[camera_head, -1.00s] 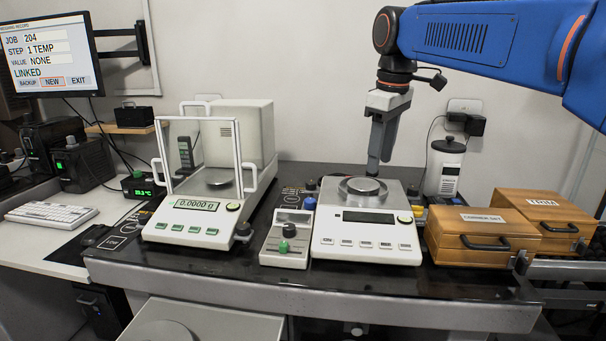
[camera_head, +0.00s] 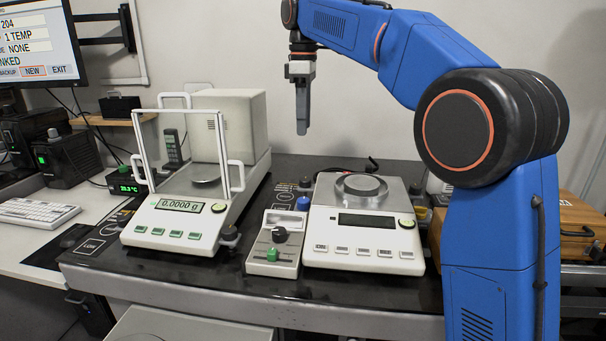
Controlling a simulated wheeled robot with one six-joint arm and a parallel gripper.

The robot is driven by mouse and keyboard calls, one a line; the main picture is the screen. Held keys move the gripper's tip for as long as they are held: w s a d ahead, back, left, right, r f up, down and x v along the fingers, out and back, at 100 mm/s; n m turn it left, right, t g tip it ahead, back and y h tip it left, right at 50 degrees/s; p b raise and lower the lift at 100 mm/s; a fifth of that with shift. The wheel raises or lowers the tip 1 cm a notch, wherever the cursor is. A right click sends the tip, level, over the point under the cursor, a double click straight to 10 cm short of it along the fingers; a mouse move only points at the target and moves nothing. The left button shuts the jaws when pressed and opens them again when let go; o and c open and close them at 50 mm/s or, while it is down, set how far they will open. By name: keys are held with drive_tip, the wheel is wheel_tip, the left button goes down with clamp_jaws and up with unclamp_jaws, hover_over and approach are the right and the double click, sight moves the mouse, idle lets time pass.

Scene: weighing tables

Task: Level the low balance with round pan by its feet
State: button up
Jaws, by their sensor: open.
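The low balance with round pan (camera_head: 365,230) stands on the dark table top, right of centre, with its round pan (camera_head: 361,186) on top and a dark, blank display. Its feet are too small to make out clearly; a blue knob (camera_head: 303,203) shows by its left back side, and I cannot tell if it is a foot. My gripper (camera_head: 302,132) hangs pointing down, above and behind the balance's left back corner, apart from everything. Its fingers overlap from this side; nothing shows held in it.
A tall balance with a glass draft shield (camera_head: 190,210) reads 0.0000 g at left. A small control box (camera_head: 276,243) with black and green knobs stands between the balances. A wooden case (camera_head: 572,222) at right is partly hidden by my arm. A monitor (camera_head: 38,45) hangs at upper left.

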sight(304, 178)
wheel_tip(304, 178, down, 16)
drive_tip(key=shift+r, duration=0.25)
idle(0.4)
drive_tip(key=c, duration=1.1)
drive_tip(key=shift+m, duration=0.3)
drive_tip(key=shift+o, duration=0.2)
drive_tip(key=m, duration=0.4)
drive_tip(key=shift+d+m, duration=0.1)
drive_tip(key=shift+m, duration=0.2)
drive_tip(key=m, duration=0.5)
drive_tip(key=shift+w+m, duration=0.1)
drive_tip(key=shift+m, duration=0.2)
